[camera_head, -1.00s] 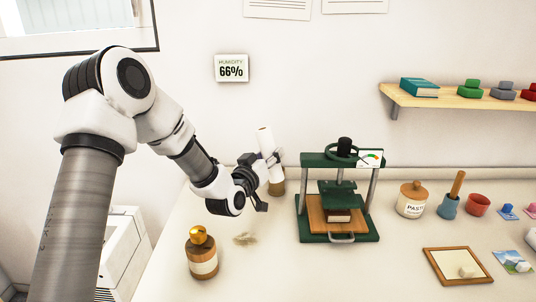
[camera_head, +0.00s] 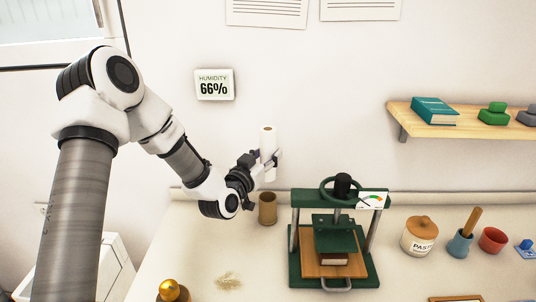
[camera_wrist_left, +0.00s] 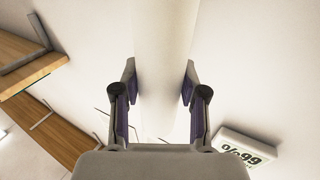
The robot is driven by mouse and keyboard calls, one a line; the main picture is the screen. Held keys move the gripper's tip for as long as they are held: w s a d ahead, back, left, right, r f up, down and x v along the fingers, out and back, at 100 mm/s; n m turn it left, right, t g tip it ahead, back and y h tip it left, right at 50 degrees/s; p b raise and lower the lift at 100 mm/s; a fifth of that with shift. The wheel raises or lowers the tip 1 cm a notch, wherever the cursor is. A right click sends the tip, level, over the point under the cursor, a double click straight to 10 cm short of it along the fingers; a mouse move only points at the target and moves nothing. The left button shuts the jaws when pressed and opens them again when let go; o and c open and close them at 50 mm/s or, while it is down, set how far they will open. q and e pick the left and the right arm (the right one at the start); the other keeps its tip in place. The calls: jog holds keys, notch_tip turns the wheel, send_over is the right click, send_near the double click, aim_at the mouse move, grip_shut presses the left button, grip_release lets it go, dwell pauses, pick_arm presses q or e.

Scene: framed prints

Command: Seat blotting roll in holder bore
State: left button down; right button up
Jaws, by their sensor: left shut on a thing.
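The blotting roll (camera_head: 268,144) is a white upright cylinder in the head view. My left gripper (camera_head: 268,160) is shut on it and holds it above the table. In the left wrist view the roll (camera_wrist_left: 165,50) runs between the two fingers of my left gripper (camera_wrist_left: 160,90). The holder (camera_head: 267,208), a brown open-topped cylinder, stands on the table below the roll. The roll's lower end is above the holder's mouth and apart from it. My right gripper is in neither view.
A green press (camera_head: 335,240) stands right of the holder. A paste jar (camera_head: 419,235), a blue pot (camera_head: 460,243) and a red cup (camera_head: 492,240) stand further right. A gold-topped bottle (camera_head: 170,291) is at front left, near a beige smudge (camera_head: 229,282). A shelf (camera_head: 460,122) hangs above.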

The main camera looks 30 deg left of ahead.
aim_at(267, 175)
pick_arm(q)
jog(key=shift+w+f, duration=0.1)
jog(key=shift+f, duration=0.25)
jog(key=shift+f+b, duration=0.25)
jog(key=shift+b, duration=0.2)
notch_tip(267, 175, down, 4)
jog(key=b, duration=0.3)
jog(key=shift+f+b, duration=0.15)
jog(key=shift+b, duration=0.2)
jog(key=shift+f, duration=0.1)
jog(key=shift+s, duration=0.2)
jog(key=shift+f, duration=0.1)
dwell(0.4)
jog(key=shift+f+b, duration=0.3)
jog(key=shift+b, duration=0.2)
jog(key=shift+f+b, duration=2.4)
jog(key=shift+f, duration=0.55)
